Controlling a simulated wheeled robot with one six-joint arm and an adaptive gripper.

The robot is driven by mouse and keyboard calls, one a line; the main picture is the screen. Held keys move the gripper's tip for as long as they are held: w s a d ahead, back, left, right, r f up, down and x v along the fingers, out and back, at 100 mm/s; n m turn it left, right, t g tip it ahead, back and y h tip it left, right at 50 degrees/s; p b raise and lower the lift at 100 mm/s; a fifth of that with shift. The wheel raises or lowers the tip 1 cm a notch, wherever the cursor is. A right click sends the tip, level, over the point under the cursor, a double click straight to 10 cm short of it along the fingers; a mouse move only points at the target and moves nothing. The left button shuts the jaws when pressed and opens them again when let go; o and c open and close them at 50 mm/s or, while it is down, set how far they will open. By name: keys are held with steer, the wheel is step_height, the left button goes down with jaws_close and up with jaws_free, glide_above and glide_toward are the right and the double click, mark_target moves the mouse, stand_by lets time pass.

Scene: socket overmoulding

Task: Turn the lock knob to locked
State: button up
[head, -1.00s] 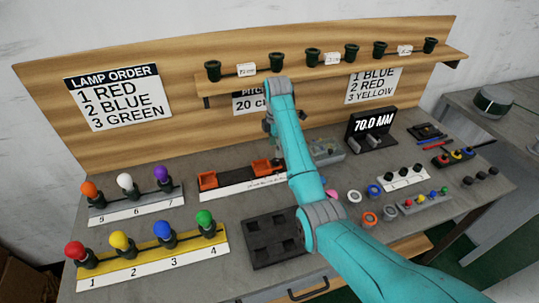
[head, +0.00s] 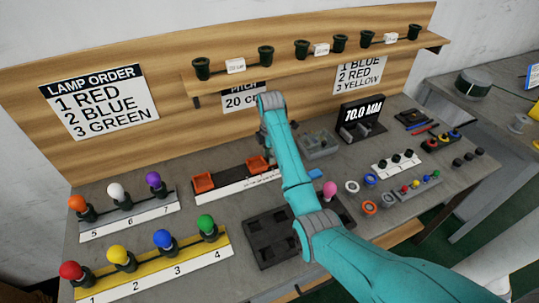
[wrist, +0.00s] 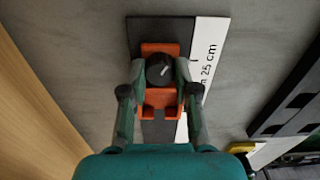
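The lock knob (wrist: 160,69) is round and black with a short white pointer mark, on an orange block (wrist: 161,48). The pointer slants toward the upper right in the wrist view. The block sits on a dark rail beside a white scale strip (wrist: 208,62) reading 25 cm. My gripper (wrist: 162,70) is over the block, its two fingers apart, one on each side of the knob. I cannot tell whether they touch it. In the head view my gripper (head: 268,145) is just above the right orange block (head: 258,164); the knob is not clear there.
A second orange block (head: 203,182) is on the same rail to the left. Lamp stands (head: 150,262) fill the left bench. A dark tray (head: 272,240) lies in front, a grey fixture (head: 320,144) to the right. The shelf (head: 310,55) with dark sockets overhangs behind.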

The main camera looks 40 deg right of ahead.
jaws_close()
steer(key=shift+m, duration=2.4)
steer(key=o, duration=0.8)
jaws_free()
